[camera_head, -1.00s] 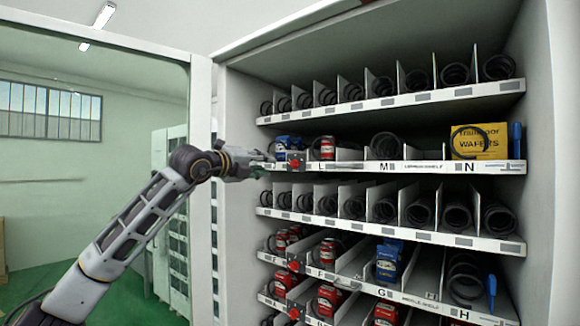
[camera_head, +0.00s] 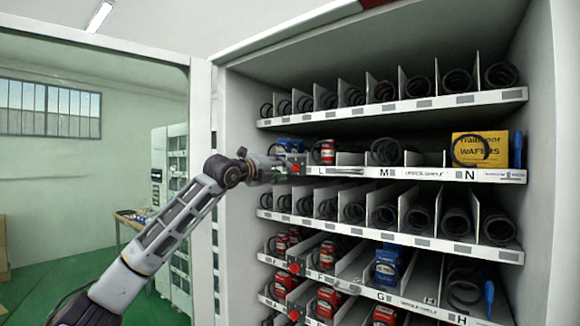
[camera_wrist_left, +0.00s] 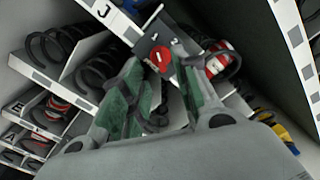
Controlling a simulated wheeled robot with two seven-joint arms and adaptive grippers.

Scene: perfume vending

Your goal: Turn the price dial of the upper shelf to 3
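The upper shelf (camera_head: 424,173) holds its price dial at its left end. My left gripper (camera_head: 278,170) is at that left end in the head view and partly hides the dial. In the wrist view its green-padded fingers (camera_wrist_left: 160,75) are apart, with the dial between and just beyond the tips. I cannot tell whether they touch it. My right gripper is not in view.
A red can (camera_head: 327,151) and a blue pack (camera_head: 288,146) stand near the dial. A yellow wafers box (camera_head: 480,147) is at the right. Shelves with black coils lie above and below. The cabinet's left wall (camera_head: 238,130) is close to the gripper.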

